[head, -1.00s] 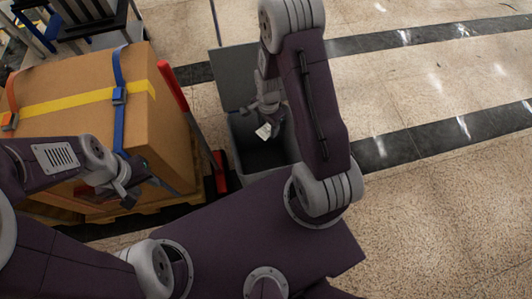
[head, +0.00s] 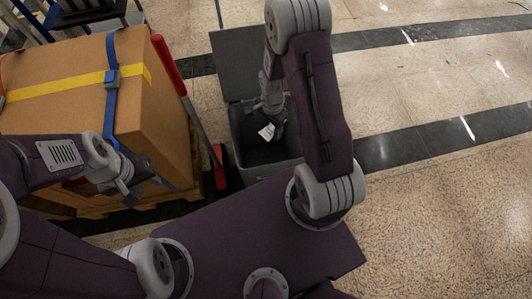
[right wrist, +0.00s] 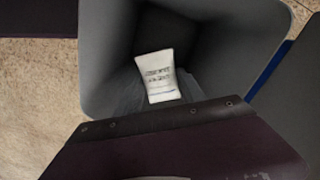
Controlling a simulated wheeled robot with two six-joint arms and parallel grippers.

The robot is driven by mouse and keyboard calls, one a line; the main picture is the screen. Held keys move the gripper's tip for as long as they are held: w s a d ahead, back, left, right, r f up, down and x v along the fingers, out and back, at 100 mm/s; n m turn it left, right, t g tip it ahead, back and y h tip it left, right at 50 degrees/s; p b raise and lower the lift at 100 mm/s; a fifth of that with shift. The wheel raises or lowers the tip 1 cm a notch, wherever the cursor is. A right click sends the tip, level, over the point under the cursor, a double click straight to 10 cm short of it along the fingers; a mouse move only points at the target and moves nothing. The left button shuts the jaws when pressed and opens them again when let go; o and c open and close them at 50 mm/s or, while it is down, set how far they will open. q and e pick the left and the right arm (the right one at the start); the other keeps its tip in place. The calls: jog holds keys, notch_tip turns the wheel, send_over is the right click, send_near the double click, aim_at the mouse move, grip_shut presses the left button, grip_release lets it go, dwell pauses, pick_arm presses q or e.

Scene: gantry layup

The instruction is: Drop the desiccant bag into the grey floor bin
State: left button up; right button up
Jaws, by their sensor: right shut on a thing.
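The desiccant bag (head: 267,132) is a small white packet with dark print. My right gripper (head: 272,122) is shut on it and holds it over the mouth of the grey floor bin (head: 236,152). In the right wrist view the bag (right wrist: 158,77) hangs against the dark inside of the bin (right wrist: 100,60). How far it is above the bin's rim is hard to tell. The bin stands open, its lid (head: 240,65) raised at the back. My left gripper (head: 130,192) is in front of the cardboard box; its fingers are too small to tell open from shut.
A large strapped cardboard box (head: 60,125) sits on a wooden pallet (head: 110,208) at the left. A red-tipped handle (head: 168,65) leans between box and bin. The speckled floor (head: 440,200) to the right is clear.

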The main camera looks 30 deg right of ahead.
jog(key=o, duration=1.4)
notch_tip(320, 180, up, 9)
jog(key=p, duration=0.5)
